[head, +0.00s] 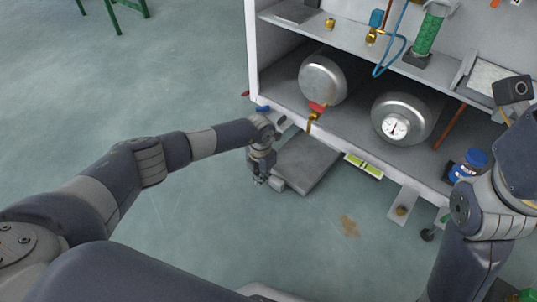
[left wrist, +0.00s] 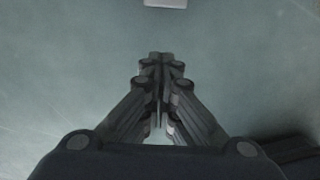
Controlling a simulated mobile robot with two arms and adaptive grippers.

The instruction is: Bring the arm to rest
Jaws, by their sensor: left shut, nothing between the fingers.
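My left arm (head: 155,160) reaches in from the left across the floor in the head view. My left gripper (head: 260,181) hangs downward just left of a flat grey plate in front of the shelf unit. In the left wrist view the fingers of my left gripper (left wrist: 158,65) meet at the tips, shut with nothing between them. The floor lies below them. My right arm (head: 480,210) is bent at the right edge of the head view. Its gripper is not clearly seen.
The shelf unit (head: 251,50) holds two silver tanks (head: 322,78) (head: 408,112), one with a gauge, plus a green cylinder (head: 428,32) above. The grey plate (head: 308,163) is beside my left gripper. A green-legged stand (head: 115,12) is far left. Floor at left is clear.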

